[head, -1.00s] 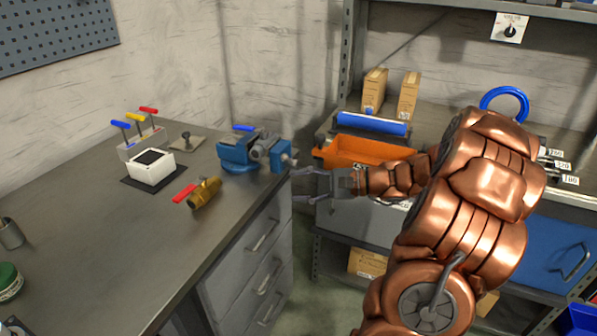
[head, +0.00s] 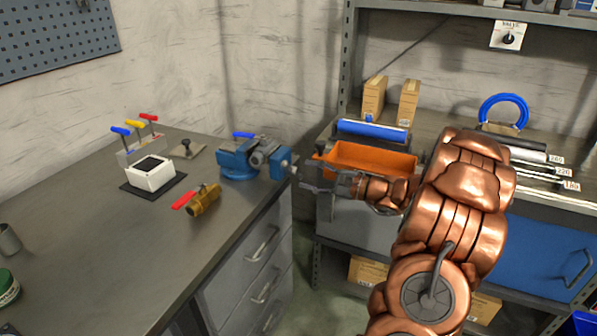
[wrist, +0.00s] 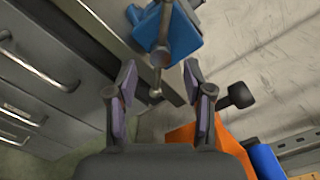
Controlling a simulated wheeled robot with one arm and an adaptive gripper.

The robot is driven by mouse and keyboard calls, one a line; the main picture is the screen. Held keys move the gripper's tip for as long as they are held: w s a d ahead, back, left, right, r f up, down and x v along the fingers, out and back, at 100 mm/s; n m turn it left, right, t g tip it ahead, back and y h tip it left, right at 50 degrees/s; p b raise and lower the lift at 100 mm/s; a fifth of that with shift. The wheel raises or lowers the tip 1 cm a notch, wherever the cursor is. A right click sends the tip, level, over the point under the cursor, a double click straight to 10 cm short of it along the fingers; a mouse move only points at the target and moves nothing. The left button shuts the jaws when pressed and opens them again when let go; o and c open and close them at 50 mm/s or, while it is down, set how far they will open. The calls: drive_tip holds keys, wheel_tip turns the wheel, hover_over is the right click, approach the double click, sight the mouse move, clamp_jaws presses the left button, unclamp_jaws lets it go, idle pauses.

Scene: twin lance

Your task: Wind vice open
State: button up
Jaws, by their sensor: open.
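The blue vice (head: 238,163) stands at the right corner of the workbench, with a grey screw and its blue front jaw (head: 280,162) facing my gripper. My gripper (head: 308,174) is just right of the vice in the head view. In the wrist view, the vice's blue body (wrist: 180,38) is at the top, and its grey handle bar (wrist: 157,80) with a round end hangs down in the middle. My gripper (wrist: 158,70) is open there, one finger on each side of the bar. I see gaps on both sides; whether the depth matches is unclear.
On the workbench (head: 110,225) are a brass valve with a red lever (head: 203,199), a white box (head: 150,174) and several coloured T-handles (head: 138,140). An orange bin (head: 370,160) stands on the shelf behind my gripper. Drawers (head: 255,250) lie below the bench's right edge.

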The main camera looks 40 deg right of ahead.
sight(297, 172)
drive_tip(key=shift+x, duration=1.95)
clamp_jaws()
